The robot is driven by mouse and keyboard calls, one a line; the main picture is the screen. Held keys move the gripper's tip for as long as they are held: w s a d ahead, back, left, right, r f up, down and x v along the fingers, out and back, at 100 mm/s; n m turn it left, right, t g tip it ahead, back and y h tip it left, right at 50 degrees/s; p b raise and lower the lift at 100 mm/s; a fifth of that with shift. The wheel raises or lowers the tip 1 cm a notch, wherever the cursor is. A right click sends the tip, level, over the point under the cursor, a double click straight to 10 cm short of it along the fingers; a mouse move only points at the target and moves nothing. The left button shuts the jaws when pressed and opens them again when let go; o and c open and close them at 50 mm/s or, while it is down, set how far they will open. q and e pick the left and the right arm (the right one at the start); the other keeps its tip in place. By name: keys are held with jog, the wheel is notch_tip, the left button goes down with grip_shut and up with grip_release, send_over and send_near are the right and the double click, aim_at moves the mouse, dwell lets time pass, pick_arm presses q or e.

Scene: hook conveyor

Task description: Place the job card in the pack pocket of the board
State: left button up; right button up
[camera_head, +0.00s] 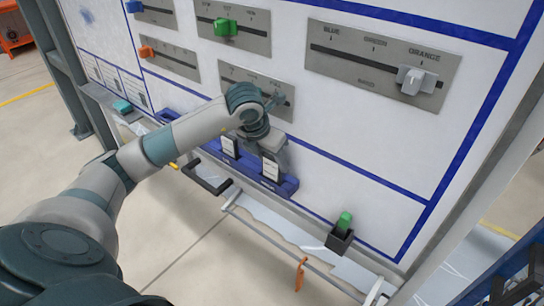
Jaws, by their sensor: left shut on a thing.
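My left gripper (271,152) is at the end of the arm that comes in from the left. It is shut on what appears to be the job card, low on the white board (330,110). A white card face with small print (271,169) shows just below the fingers, at the blue pocket rack (288,187). I cannot tell whether it is the held card or a pocket's label. Another dark pocket with a white label (229,146) stands to its left. The pocket names are too small to read. My right gripper is not in view.
Slider panels sit above, with a green knob (226,27), an orange knob (147,51) and a white knob (412,80) near ORANGE. A black holder (339,240) with a green item is at lower right. An orange tag (300,274) hangs below. Floor is open at left.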

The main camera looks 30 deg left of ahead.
pick_arm(q)
jog(key=shift+f, duration=0.15)
jog(key=shift+f, duration=0.15)
jog(key=o, duration=1)
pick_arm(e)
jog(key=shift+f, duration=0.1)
pick_arm(q)
jog(key=shift+o, duration=0.2)
jog(key=shift+r, duration=0.5)
jog(key=b+v, duration=0.2)
jog(key=v, duration=0.9)
jog(key=shift+r+b, duration=0.2)
jog(key=shift+b, duration=0.1)
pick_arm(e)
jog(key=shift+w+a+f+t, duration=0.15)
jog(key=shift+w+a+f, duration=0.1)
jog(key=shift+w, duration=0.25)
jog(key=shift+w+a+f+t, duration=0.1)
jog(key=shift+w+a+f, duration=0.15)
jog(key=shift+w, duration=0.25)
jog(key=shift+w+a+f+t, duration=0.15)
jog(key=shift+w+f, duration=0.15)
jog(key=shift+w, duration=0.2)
